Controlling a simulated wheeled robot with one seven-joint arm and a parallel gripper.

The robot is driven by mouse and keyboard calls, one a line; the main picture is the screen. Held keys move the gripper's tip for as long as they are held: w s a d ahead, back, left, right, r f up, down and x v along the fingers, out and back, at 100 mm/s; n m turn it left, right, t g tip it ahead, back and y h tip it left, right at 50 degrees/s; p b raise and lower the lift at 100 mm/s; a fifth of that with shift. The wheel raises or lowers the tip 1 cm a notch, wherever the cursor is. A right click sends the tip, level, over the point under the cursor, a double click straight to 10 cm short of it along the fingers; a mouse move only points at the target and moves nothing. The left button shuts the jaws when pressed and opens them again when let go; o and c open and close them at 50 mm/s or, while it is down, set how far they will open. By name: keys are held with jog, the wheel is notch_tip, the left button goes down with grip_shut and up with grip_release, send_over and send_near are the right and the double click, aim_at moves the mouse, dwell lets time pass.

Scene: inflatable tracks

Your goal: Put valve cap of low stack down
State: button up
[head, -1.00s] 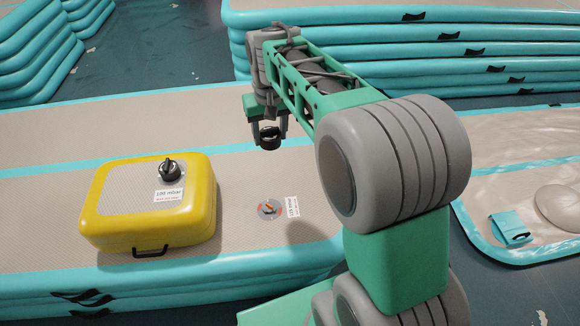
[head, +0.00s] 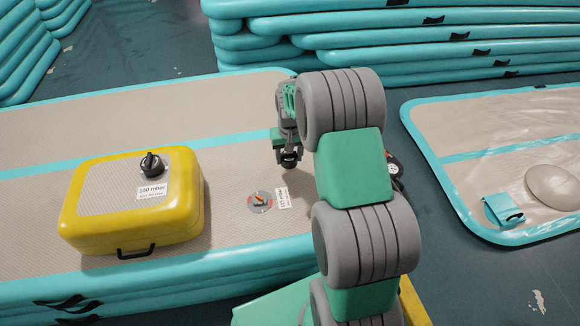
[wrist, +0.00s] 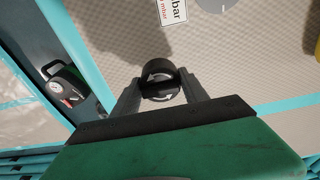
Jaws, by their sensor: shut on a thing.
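My gripper (head: 287,152) is shut on the black valve cap (wrist: 160,82); the cap sits between both fingers in the wrist view. In the head view the gripper and cap hang over the beige top of the low stack (head: 240,215), near its right end. The open valve (head: 260,201), a grey disc with red marks and an orange centre, lies in that top, left of and nearer than the gripper. Its label (head: 283,197) also shows in part in the wrist view (wrist: 172,10). Whether the cap touches the surface I cannot tell.
A yellow inflatable block (head: 133,199) with its own black cap (head: 152,164) stands left on the stack. A pump with a gauge (wrist: 62,88) is on the floor off the stack's end. A flat mat (head: 480,120) lies right. Bare top lies around the valve.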

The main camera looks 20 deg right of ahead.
aim_at(290, 163)
jog(key=shift+w+d+f, duration=0.25)
jog(key=shift+f, duration=0.2)
jog(key=shift+w+d+f+b, duration=0.15)
jog(key=shift+f+b, duration=0.85)
jog(key=shift+f, duration=0.85)
jog(key=o, duration=1.3)
jog(key=r+p, duration=0.1)
jog(key=r, duration=0.3)
jog(key=s+r+p, duration=0.1)
jog(key=r+p, duration=0.1)
jog(key=r, duration=0.2)
jog(key=r+p, duration=0.1)
jog(key=r, duration=0.3)
jog(key=shift+s+a+r+p, duration=0.1)
jog(key=shift+s+a+p, duration=0.1)
jog(key=shift+p, duration=0.15)
jog(key=s+a+r+n, duration=0.1)
jog(key=s+a+r, duration=0.75)
jog(key=s, duration=0.35)
jog(key=shift+n+t, duration=0.3)
jog(key=shift+n, duration=0.3)
jog(key=s+a, duration=0.1)
jog(key=s, duration=0.2)
jog(key=s+a, duration=0.1)
jog(key=s, duration=0.3)
jog(key=s+a, duration=0.1)
jog(key=s, duration=0.3)
jog(key=shift+s+r, duration=0.15)
jog(key=shift+s, duration=0.05)
